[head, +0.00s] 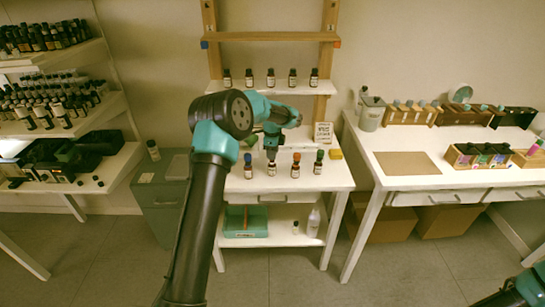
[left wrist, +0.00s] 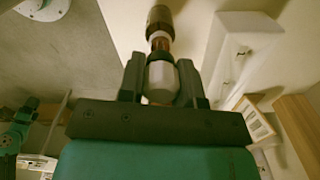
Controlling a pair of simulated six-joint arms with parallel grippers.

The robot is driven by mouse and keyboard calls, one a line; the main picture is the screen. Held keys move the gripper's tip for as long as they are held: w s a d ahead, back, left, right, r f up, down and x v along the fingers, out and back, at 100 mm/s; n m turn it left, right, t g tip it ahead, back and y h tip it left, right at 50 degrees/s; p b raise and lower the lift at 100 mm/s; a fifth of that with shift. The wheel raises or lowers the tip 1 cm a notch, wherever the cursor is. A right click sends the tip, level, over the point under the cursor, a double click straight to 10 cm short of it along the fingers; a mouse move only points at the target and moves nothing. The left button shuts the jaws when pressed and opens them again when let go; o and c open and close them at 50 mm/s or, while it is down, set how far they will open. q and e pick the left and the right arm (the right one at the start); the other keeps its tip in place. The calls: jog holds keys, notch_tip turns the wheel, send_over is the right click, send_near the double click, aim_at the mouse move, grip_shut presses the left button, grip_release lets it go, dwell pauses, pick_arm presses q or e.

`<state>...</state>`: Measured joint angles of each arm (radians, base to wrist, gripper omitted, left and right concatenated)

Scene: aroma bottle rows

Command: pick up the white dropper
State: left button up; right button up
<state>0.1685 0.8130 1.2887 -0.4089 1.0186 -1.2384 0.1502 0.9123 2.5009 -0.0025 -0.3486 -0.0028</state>
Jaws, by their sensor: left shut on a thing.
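My left gripper (head: 272,147) is over the small white table, just above the second bottle from the left in the front row. In the left wrist view my left gripper (left wrist: 162,82) is shut on the white dropper (left wrist: 162,80), whose pale body sits between the two dark fingers. A copper-brown and white section and a dark brown end (left wrist: 160,18) line up beyond the fingertips; I cannot tell whether they are joined to the dropper. The dropper is too small to make out in the head view.
Several dark bottles (head: 270,78) line the shelf behind. A larger white desk (head: 375,145) stands farther right.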

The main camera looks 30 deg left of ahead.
pick_arm(q)
notch_tip(320, 180, up, 8)
jog(key=shift+f, duration=0.15)
dwell(0.7)
jog(key=shift+f, duration=0.8)
jog(key=c, duration=0.3)
jog(key=shift+f, duration=0.2)
jog(key=shift+f, duration=3.7)
